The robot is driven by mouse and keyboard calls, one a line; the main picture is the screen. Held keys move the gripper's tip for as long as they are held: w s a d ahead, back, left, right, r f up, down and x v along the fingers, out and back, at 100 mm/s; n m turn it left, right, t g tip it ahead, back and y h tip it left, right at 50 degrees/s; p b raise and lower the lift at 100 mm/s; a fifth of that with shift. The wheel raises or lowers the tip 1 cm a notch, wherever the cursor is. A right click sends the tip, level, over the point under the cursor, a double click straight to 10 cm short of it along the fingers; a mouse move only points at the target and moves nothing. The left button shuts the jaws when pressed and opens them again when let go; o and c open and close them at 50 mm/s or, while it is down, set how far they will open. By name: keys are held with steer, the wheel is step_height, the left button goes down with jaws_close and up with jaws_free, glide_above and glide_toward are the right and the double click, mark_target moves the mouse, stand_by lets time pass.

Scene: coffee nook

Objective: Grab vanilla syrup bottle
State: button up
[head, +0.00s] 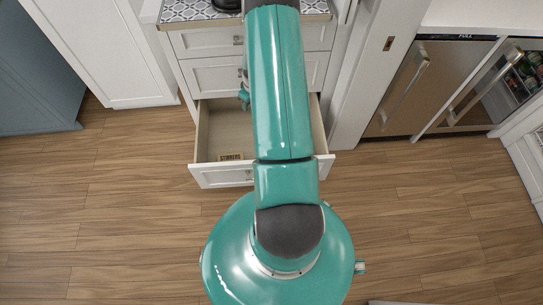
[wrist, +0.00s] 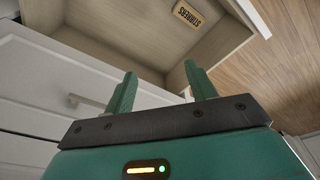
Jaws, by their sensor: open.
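No vanilla syrup bottle shows in either view. My gripper (wrist: 160,72) is open and empty in the wrist view, its two green fingers apart. The fingers are in front of a pale drawer front and beside the open drawer (wrist: 125,22). In the head view my teal arm reaches away over the same open drawer (head: 222,177) and hides part of it and of the cabinet. Most of my gripper is hidden behind the arm there.
A small box marked "STIRRERS" (head: 230,157) lies in the open drawer. Closed drawers (head: 212,76) sit above it, under a patterned counter top (head: 185,10). A steel-fronted appliance (head: 425,85) and a glass-doored fridge (head: 495,92) stand at right. Wood floor (head: 110,210) is clear.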

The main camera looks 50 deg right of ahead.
steer(key=shift+m, duration=0.3)
steer(key=s+f, duration=0.2)
steer(key=f, duration=0.6)
steer(key=s+d+f, duration=0.1)
steer(key=s+f, duration=0.2)
steer(key=f, duration=0.6)
steer(key=s+d+f, duration=0.1)
steer(key=s+f, duration=0.2)
steer(key=f, duration=0.5)
steer(key=shift+s+d+f, duration=0.15)
steer(key=shift+d+f, duration=0.05)
steer(key=shift+d, duration=0.05)
steer(key=shift+y, duration=0.3)
steer(key=shift+w+d+f, duration=0.1)
steer(key=shift+w+f, duration=0.05)
steer(key=shift+f, duration=1.3)
steer(key=shift+w+d+f, duration=0.1)
steer(key=shift+f, duration=1.35)
jaws_close()
steer(key=shift+r, duration=0.1)
